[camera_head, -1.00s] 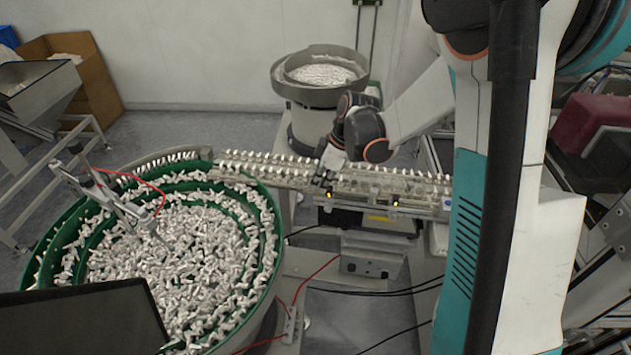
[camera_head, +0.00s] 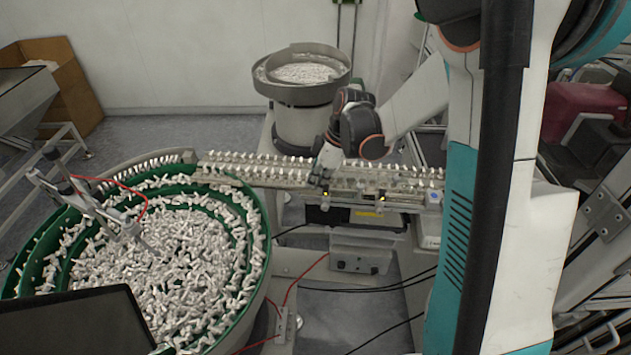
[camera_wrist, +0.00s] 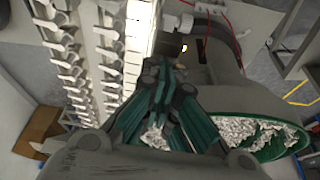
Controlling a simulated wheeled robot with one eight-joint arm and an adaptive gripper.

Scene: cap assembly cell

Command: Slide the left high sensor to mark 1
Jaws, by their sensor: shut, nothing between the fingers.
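The linear track (camera_head: 290,176) carries rows of small white caps and runs from the green-rimmed bowl to the right. A small sensor with a yellow light (camera_head: 326,194), which I take for the left high sensor, sits on the track's front side. A second sensor (camera_head: 382,196) is farther right. My gripper (camera_head: 318,184) points down at the front edge of the track, right beside the left sensor. In the wrist view my shut fingers (camera_wrist: 168,72) lie close to a small lit part (camera_wrist: 183,48); I cannot tell whether they touch it. Mark 1 cannot be made out.
The large green-rimmed bowl (camera_head: 262,225) full of white caps stands at the front left, with a thin bracket (camera_head: 100,212) and red cable over it. A second bowl feeder (camera_head: 302,92) stands behind the track. Black cables hang in front below the track.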

